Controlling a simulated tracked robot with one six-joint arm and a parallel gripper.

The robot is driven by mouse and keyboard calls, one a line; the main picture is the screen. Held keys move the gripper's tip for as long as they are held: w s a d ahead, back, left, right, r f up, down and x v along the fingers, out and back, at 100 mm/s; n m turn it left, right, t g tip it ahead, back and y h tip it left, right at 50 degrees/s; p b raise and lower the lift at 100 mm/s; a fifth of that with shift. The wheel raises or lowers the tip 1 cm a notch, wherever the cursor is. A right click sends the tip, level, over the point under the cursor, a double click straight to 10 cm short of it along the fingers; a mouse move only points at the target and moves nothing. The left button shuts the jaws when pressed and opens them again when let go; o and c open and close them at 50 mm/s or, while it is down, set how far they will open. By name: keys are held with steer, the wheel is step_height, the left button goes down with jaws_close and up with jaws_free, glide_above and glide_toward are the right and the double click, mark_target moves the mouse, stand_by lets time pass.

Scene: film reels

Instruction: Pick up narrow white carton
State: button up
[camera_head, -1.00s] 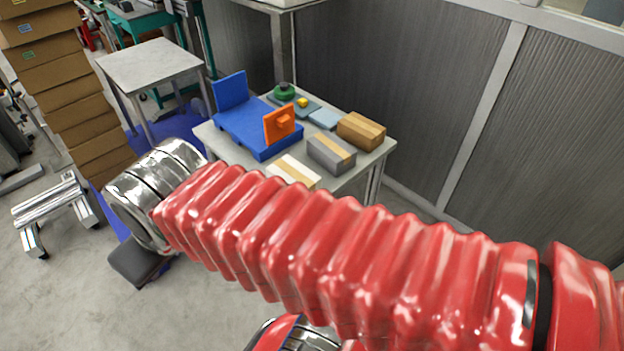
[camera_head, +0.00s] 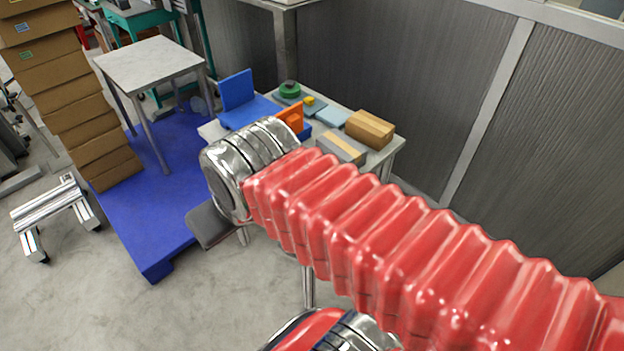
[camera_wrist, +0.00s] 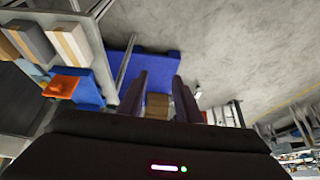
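The narrow white carton (camera_wrist: 70,43), white with a tan tape band, lies on the table at the upper left of the wrist view. In the head view my red arm hides it. My gripper (camera_wrist: 161,76) is open and empty, with its two dark fingers apart. It is well to the side of the carton and not touching it. Through the gap between the fingers I see floor, a blue platform and distant brown boxes.
Beside the white carton are a grey carton (camera_head: 341,147) and a brown carton (camera_head: 370,129). A blue holder (camera_head: 243,108) with an orange block (camera_head: 291,117) stands on the same table (camera_head: 396,145). A blue platform (camera_head: 150,215) is on the floor.

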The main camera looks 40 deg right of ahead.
steer(key=shift+o, duration=0.2)
